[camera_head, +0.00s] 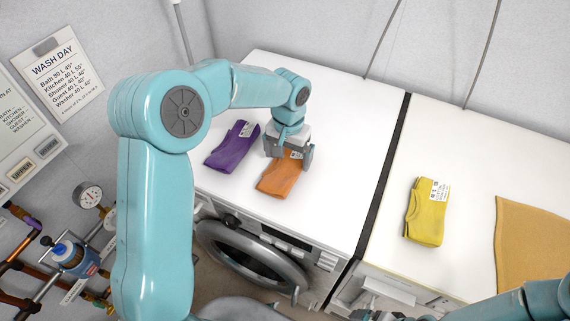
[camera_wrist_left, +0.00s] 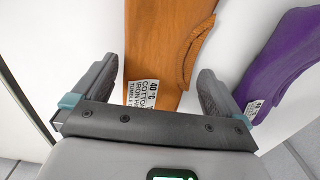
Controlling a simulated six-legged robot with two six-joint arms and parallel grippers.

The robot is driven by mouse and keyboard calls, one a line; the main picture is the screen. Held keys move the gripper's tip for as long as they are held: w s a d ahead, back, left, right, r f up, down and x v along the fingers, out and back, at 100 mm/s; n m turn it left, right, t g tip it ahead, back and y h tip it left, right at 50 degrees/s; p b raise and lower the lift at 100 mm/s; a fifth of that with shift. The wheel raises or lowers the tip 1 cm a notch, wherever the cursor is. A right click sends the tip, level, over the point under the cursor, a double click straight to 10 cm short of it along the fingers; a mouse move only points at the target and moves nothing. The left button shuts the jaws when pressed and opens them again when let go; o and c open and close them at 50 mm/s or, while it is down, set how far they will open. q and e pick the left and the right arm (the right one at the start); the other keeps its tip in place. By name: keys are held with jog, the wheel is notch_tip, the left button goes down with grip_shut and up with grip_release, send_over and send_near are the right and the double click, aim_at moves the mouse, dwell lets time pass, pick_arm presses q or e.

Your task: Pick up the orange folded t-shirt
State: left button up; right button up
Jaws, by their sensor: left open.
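The orange folded t-shirt (camera_head: 278,177) lies flat on the white machine top, near its front edge. Its labelled end is under my left gripper (camera_head: 289,155). In the left wrist view the orange t-shirt (camera_wrist_left: 160,45) runs between the two open fingers of my left gripper (camera_wrist_left: 158,90), with its white care label (camera_wrist_left: 141,93) close to the palm. The fingers stand on either side of it with a gap. I cannot tell their exact height over the surface. Part of my right arm shows at the lower right of the head view; its jaws are not clear.
A purple folded garment (camera_head: 232,147) lies just left of the orange one. A yellow folded garment (camera_head: 427,212) and a tan cloth (camera_head: 532,245) lie on the right machine top. A dark gap (camera_head: 385,165) divides the two tops. The back of the left top is clear.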

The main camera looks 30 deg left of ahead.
pick_arm(q)
notch_tip(320, 180, down, 2)
jog(key=shift+w, duration=0.15)
jog(key=shift+r, duration=0.1)
jog(key=c, duration=0.8)
jog(key=shift+r, duration=0.1)
